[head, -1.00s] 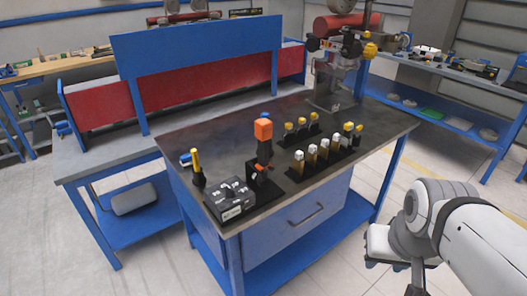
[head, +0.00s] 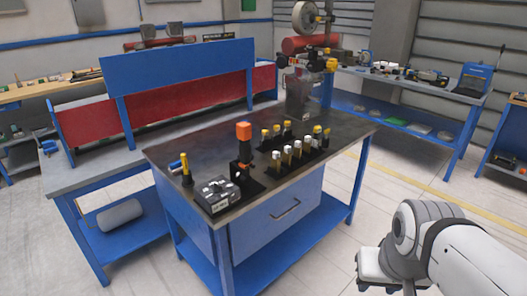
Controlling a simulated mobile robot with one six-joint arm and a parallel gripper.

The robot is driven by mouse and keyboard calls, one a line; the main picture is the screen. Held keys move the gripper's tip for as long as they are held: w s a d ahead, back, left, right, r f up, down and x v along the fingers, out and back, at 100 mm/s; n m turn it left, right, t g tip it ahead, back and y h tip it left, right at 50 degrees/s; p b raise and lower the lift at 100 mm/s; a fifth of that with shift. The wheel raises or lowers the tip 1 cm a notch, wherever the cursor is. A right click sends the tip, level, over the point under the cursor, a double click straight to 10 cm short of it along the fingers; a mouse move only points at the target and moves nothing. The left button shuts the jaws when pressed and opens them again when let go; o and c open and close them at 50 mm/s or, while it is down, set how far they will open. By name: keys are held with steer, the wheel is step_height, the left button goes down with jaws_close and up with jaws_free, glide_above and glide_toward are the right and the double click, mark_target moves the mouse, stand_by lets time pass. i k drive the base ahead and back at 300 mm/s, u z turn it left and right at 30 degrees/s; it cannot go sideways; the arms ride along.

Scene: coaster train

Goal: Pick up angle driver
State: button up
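A black upright tool with an orange block on top (head: 244,140) stands in a dark holder on the dark-topped workbench (head: 215,145), near its front left part. It looks like the angle driver, but it is too small to be sure. My white arm (head: 440,240) is at the lower right, well apart from the bench.
A grey-black box (head: 217,194) and a yellow-handled tool (head: 186,170) stand left of the orange-topped tool. Several bottles (head: 297,148) stand in racks to its right. A machine (head: 305,70) is at the bench's back. The floor (head: 345,230) right of the bench is clear.

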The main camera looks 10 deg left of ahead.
mark_target(244, 130)
steer(key=i, duration=0.9)
steer(key=u, duration=0.05)
